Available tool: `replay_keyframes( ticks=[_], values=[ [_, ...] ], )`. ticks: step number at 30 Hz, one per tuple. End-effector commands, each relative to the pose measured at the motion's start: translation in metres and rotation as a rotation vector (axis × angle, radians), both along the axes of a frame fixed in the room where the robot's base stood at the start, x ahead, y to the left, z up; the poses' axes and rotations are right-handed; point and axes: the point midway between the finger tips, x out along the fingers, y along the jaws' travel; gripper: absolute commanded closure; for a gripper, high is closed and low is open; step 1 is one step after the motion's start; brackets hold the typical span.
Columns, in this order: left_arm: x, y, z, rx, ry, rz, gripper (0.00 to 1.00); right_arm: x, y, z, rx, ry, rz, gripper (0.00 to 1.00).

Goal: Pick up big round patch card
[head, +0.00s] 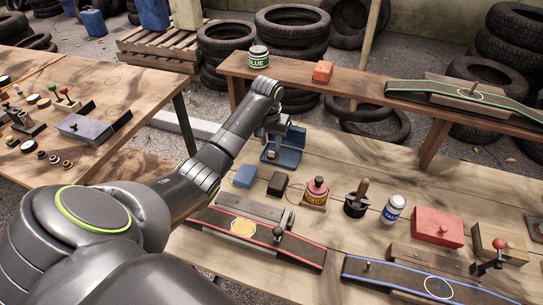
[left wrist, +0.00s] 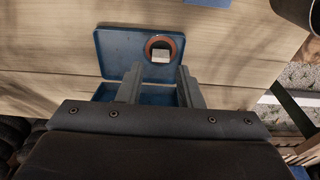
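A blue open case (head: 291,150) lies on the workbench below my left gripper (head: 277,124). In the left wrist view, the same blue case (left wrist: 112,55) holds a dark round patch with an orange rim (left wrist: 178,41) and a pale square at its centre, which looks like the big round patch card. My left gripper (left wrist: 161,84) shows two fingers spread apart with nothing between them. Its fingers point at the case, near the round patch and apart from it. The gripper partly hides the near half of the case. My right gripper is not in view.
A red-edged tyre strip with a yellow disc (head: 243,228) lies in front of the case. A raised shelf (head: 350,90) runs behind.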

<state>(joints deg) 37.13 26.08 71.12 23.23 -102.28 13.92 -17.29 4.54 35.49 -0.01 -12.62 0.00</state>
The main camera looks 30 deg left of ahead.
Motion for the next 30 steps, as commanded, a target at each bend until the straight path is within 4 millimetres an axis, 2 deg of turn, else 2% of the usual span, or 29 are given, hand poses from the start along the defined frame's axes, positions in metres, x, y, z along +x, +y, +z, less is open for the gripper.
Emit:
replay_keyframes(
  ticks=[5, 13, 23, 30],
  values=[
    [0.002, 0.001, -0.013, -0.002, 0.003, 0.002, 0.67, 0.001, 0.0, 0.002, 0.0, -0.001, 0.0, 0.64],
    [0.008, 0.003, -0.047, -0.002, 0.002, 0.001, 0.67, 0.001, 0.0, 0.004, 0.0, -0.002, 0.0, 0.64],
    [0.009, 0.004, -0.053, 0.0, -0.001, 0.0, 0.67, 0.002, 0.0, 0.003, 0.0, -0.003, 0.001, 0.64],
    [0.009, 0.004, -0.053, 0.0, 0.0, 0.0, 0.99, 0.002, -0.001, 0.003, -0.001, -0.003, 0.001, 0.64]
  ],
)
